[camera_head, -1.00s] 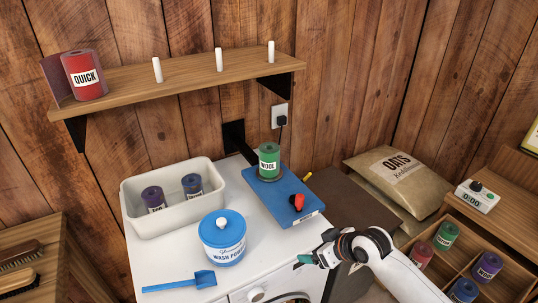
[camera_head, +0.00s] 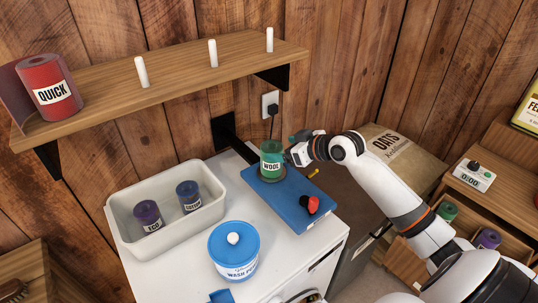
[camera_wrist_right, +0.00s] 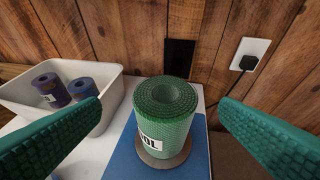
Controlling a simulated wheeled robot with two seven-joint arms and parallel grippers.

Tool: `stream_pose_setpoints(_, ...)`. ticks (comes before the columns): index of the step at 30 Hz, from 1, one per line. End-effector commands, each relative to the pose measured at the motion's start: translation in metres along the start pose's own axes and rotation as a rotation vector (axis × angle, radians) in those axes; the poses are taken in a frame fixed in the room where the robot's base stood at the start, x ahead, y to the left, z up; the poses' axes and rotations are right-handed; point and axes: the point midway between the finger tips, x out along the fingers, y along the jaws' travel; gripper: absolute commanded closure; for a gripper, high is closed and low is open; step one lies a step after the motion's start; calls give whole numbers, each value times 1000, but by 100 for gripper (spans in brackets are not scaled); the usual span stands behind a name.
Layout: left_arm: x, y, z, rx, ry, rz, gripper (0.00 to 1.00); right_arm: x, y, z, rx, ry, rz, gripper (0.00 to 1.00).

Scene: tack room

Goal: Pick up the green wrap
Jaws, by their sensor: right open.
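The green wrap (camera_head: 272,160) is a rolled cylinder with a white label reading WOOL. It stands upright on a round disc on a blue board (camera_head: 290,196), which lies on the white machine top. In the right wrist view the green wrap (camera_wrist_right: 165,118) stands between and beyond the two green fingers. My right gripper (camera_head: 291,146) is open and empty, close to the wrap's right side in the head view. No contact with the wrap shows. My left gripper is not in view.
A white tub (camera_head: 178,240) with two purple-blue wraps stands left of the board. A blue wash powder tin (camera_head: 234,250) stands in front. A red-and-black object (camera_head: 310,204) lies on the board. A shelf (camera_head: 180,75) with pegs and a red wrap (camera_head: 50,87) is above.

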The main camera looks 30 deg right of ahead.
Motion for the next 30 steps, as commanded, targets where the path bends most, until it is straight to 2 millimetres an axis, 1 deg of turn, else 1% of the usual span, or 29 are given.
stream_pose_setpoints(1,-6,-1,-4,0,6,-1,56,8,0,4,3,-2,1,15)
stream_pose_setpoints(3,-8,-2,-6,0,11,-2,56,17,0,2,3,0,1,15)
stream_pose_setpoints(7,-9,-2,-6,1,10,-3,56,26,0,1,0,1,0,15)
stream_pose_setpoints(11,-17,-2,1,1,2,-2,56,37,-2,4,3,1,0,15)
stream_pose_setpoints(15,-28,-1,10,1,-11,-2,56,57,-5,6,3,0,1,15)
stream_pose_setpoints(18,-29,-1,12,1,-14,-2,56,71,-5,3,2,1,0,15)
stream_pose_setpoints(21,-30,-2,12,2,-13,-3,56,77,-5,2,0,1,-1,15)
stream_pose_setpoints(27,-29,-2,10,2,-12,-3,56,78,-5,1,-2,1,-1,15)
stream_pose_setpoints(28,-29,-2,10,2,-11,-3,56,78,-5,1,-2,1,-1,17)
stream_pose_setpoints(30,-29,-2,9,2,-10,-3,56,78,-5,1,-2,2,-1,28)
